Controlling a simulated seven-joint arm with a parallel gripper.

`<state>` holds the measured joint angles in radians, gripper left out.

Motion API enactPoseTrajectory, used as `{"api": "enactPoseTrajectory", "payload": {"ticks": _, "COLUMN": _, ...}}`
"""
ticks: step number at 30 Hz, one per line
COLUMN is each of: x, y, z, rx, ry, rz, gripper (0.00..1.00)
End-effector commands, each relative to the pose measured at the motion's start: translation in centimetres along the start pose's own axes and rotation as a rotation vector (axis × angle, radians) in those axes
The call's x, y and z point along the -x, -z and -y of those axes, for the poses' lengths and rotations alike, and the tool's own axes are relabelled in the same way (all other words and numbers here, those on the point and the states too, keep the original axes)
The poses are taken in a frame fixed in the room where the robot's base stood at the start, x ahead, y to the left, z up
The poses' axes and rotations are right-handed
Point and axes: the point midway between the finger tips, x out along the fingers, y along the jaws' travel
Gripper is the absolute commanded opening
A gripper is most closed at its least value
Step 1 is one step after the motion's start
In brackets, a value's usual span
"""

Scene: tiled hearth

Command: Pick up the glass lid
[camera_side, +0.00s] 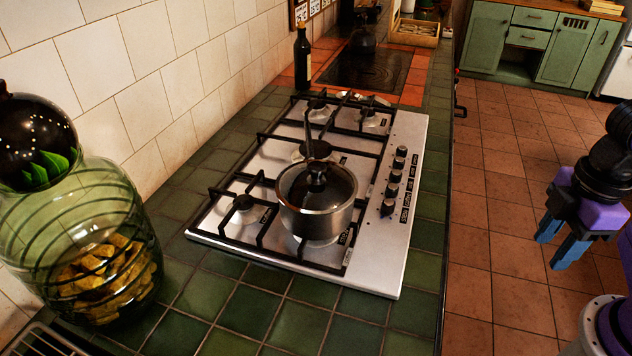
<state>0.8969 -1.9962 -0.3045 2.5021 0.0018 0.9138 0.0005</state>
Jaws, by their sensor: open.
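The glass lid (329,185) sits on a small steel pot (316,222) and has a dark knob (317,171) in its middle. The pot stands on the black grates of the gas hob, and its long dark handle points up and away to the back. My gripper (557,246) is at the right edge of the view, over the floor side of the counter, well apart from the lid. Its blue fingers are spread and empty, pointing down.
The steel hob (388,262) has a row of black knobs on its right side. A large green glass jar (75,235) stands at the left, and a dark bottle (302,60) stands behind by the wall. The green tiles in front of the hob are clear.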

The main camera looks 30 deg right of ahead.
Motion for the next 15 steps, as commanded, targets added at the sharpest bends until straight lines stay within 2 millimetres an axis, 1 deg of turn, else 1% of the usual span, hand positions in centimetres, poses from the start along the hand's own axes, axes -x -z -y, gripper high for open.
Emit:
{"api": "enactPoseTrajectory", "payload": {"ticks": 1, "x": 0.0, "y": 0.0, "z": 0.0, "rx": 0.000, "ry": 0.000, "rz": 0.000, "gripper": 0.59}}
{"api": "enactPoseTrajectory", "payload": {"ticks": 2, "x": 0.0, "y": 0.0, "z": 0.0, "rx": 0.000, "ry": 0.000, "rz": 0.000, "gripper": 0.69}}
{"api": "enactPoseTrajectory", "payload": {"ticks": 3, "x": 0.0, "y": 0.0, "z": 0.0, "rx": 0.000, "ry": 0.000, "rz": 0.000, "gripper": 0.70}}
{"api": "enactPoseTrajectory", "payload": {"ticks": 11, "x": -0.1, "y": 0.1, "z": 0.0, "rx": -0.002, "ry": 0.002, "rz": -0.003, "gripper": 0.70}}
{"api": "enactPoseTrajectory", "payload": {"ticks": 13, "x": -0.3, "y": 0.8, "z": 0.2, "rx": -0.010, "ry": 0.014, "rz": -0.016, "gripper": 0.70}}
{"api": "enactPoseTrajectory", "payload": {"ticks": 14, "x": -0.5, "y": 1.4, "z": 0.3, "rx": -0.016, "ry": 0.022, "rz": -0.027, "gripper": 0.70}}
{"api": "enactPoseTrajectory", "payload": {"ticks": 15, "x": -0.8, "y": 2.3, "z": 0.5, "rx": -0.028, "ry": 0.036, "rz": -0.048, "gripper": 0.70}}
